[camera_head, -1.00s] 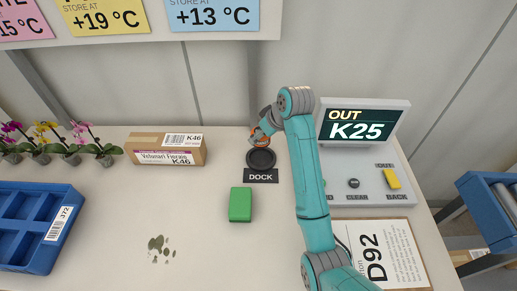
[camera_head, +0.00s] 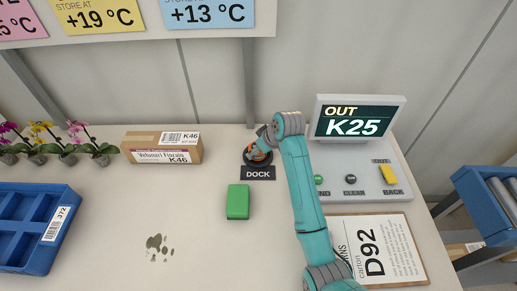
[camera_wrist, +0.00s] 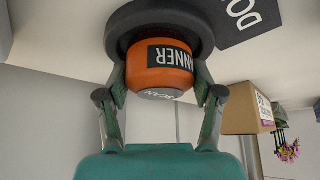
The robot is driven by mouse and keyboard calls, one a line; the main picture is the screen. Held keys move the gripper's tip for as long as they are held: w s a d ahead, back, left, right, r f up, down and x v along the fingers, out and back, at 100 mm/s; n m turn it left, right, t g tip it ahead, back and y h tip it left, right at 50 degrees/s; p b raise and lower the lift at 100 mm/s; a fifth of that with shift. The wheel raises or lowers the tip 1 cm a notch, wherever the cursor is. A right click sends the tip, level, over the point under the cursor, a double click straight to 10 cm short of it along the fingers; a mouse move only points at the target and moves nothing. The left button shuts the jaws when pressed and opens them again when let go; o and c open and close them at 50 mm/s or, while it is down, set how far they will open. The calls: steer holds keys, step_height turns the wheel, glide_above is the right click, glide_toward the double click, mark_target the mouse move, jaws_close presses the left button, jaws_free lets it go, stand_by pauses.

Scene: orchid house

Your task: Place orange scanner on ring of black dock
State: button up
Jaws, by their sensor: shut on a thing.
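The orange scanner (camera_wrist: 160,65) is between the two fingers of my gripper (camera_wrist: 162,85) in the wrist view, with part of its label and its grey end showing. My gripper is shut on it. The round black dock (camera_wrist: 158,22) lies directly behind the scanner in that view, and the scanner overlaps it. In the head view the dock (camera_head: 257,160) is partly covered by my gripper (camera_head: 257,150) and the orange scanner (camera_head: 254,154). Whether the scanner touches the ring cannot be told. The black DOCK label (camera_head: 258,173) lies just in front.
A green block (camera_head: 238,202) stands in front of the dock. A carton (camera_head: 161,148) marked K46 and potted orchids (camera_head: 68,153) are at left, with a blue tray (camera_head: 35,225). A console (camera_head: 359,122) reading K25 and a clipboard (camera_head: 376,250) are at right.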

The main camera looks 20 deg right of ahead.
steer(key=shift+f, duration=0.1)
steer(key=o, duration=1.2)
steer(key=shift+o, duration=0.2)
steer(key=v, duration=1.2)
